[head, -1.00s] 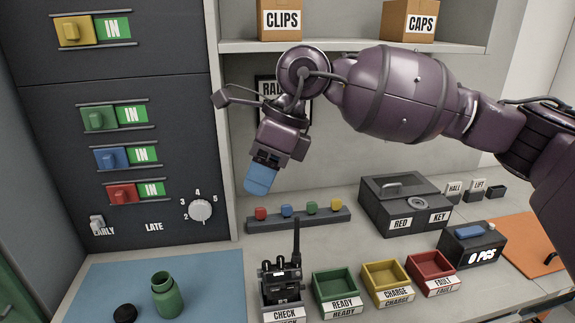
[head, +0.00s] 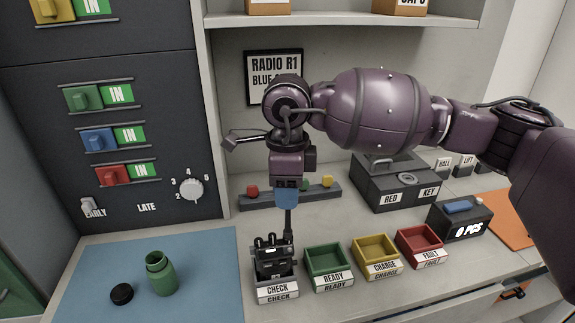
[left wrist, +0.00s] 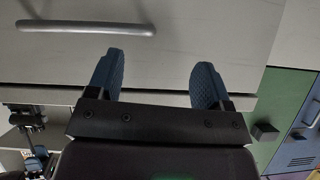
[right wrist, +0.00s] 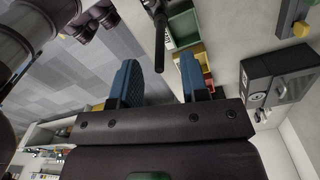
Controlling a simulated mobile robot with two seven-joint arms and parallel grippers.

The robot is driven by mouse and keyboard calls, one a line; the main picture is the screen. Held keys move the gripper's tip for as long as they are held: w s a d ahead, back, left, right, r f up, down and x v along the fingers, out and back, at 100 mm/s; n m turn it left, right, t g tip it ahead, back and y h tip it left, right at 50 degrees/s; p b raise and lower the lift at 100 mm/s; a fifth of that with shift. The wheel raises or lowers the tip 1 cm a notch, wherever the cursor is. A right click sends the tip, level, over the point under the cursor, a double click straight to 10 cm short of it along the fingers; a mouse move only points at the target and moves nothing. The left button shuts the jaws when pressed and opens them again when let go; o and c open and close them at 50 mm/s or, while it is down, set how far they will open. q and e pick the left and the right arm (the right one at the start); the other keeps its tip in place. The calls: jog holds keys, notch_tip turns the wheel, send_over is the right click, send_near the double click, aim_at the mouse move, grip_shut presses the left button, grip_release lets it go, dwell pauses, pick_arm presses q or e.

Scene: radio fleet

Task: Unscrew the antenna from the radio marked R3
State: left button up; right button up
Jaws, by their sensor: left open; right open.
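A black radio (head: 272,262) stands upright in the bin marked CHECK (head: 278,293), its marking too small to read surely. Its black antenna (head: 289,222) points up at the right side of the radio. My right gripper (head: 287,205) is open, pointing down at the antenna's top in the head view. In the right wrist view the antenna (right wrist: 159,45) shows between the two blue fingers, with no clear contact. My left gripper (left wrist: 158,65) is open and empty in the left wrist view, in front of a pale drawer front with a grey handle; it is outside the head view.
Green READY (head: 329,266), yellow CHARGE (head: 376,256) and red FAULT (head: 420,246) bins stand right of the radio. A rack with coloured knobs (head: 252,203) lies behind. A green bottle (head: 161,275) and black cap (head: 121,294) are on the blue mat (head: 205,260).

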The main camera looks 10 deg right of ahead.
aim_at(287, 231)
jog(key=shift+f, duration=1.8)
grip_shut()
